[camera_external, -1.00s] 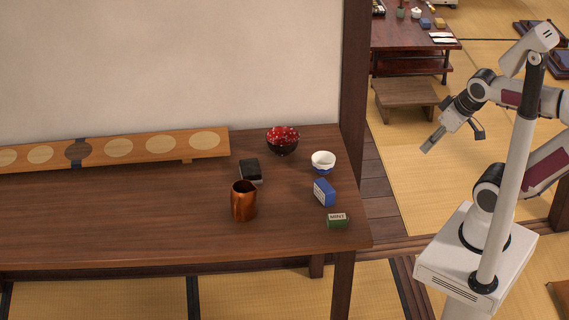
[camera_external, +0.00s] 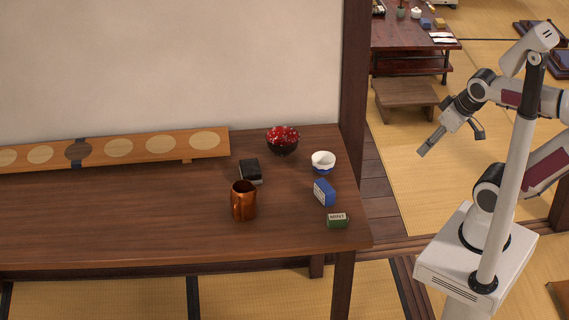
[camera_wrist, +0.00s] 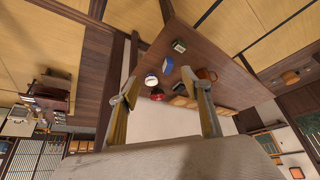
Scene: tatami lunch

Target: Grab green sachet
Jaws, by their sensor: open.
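The green sachet (camera_external: 337,221), marked MINT, lies near the front right corner of the wooden table (camera_external: 150,225). In the wrist view the green sachet (camera_wrist: 179,45) appears small, near the table's edge. My gripper (camera_external: 450,142) is open and empty, in the air to the right of the table and well apart from the sachet. In the wrist view my gripper's two fingers (camera_wrist: 162,100) are spread wide with nothing between them close by.
Near the sachet are a blue box (camera_external: 325,193), a white and blue cup (camera_external: 323,161), a copper mug (camera_external: 244,201), a black box (camera_external: 250,171) and a dark bowl with red contents (camera_external: 283,140). A long wooden board (camera_external: 120,149) lies along the wall. A wooden post (camera_external: 353,90) rises behind the table's right end.

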